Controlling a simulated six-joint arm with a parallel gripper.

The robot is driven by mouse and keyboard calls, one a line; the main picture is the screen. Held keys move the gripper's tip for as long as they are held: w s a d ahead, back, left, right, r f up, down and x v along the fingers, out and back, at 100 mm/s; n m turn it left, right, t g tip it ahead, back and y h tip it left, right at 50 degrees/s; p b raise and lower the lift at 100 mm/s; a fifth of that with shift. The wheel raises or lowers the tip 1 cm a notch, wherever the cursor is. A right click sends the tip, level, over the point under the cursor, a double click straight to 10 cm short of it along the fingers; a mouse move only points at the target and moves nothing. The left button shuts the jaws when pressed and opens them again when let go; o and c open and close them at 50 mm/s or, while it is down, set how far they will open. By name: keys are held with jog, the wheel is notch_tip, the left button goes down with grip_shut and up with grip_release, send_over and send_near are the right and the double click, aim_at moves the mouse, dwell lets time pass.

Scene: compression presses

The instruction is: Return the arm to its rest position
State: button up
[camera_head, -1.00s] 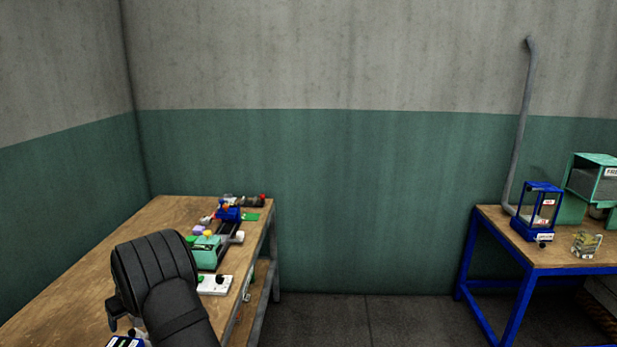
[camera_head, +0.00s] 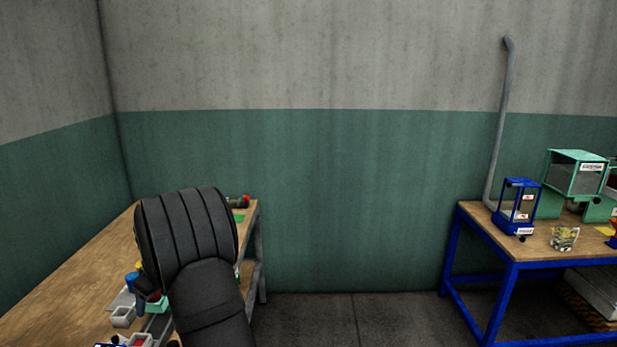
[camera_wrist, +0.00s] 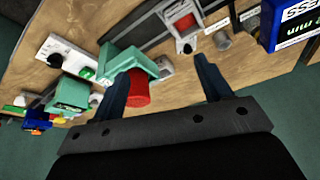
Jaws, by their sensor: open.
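My gripper (camera_wrist: 161,66) shows in the wrist view with its two dark blue fingers spread apart and nothing held between them. It is above the wooden workbench (camera_wrist: 185,88). A red cylinder (camera_wrist: 139,90) shows beside the left finger, next to a mint-green block (camera_wrist: 130,62); I cannot tell how far below the finger they are. In the head view my black arm stands over the left bench (camera_head: 75,285) and hides much of its top.
In the head view, a blue-framed table (camera_head: 480,232) at right bears a blue frame device (camera_head: 518,208) and a green machine (camera_head: 575,175). Open floor lies between.

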jog(key=s+d+r+n, duration=0.1)
jog(key=d+r, duration=0.1)
jog(key=d, duration=0.4)
jog(key=s+a+f, duration=0.1)
jog(key=a+f, duration=0.1)
jog(key=a, duration=0.1)
jog(key=a+f, duration=0.3)
jog(key=a, duration=0.1)
jog(key=s+a+f, duration=0.1)
jog(key=a+f, duration=0.2)
jog(key=a, duration=0.1)
jog(key=shift+s+a+f, duration=0.15)
jog(key=shift+s+f, duration=0.1)
jog(key=shift+s, duration=0.1)
jog(key=shift+f, duration=0.7)
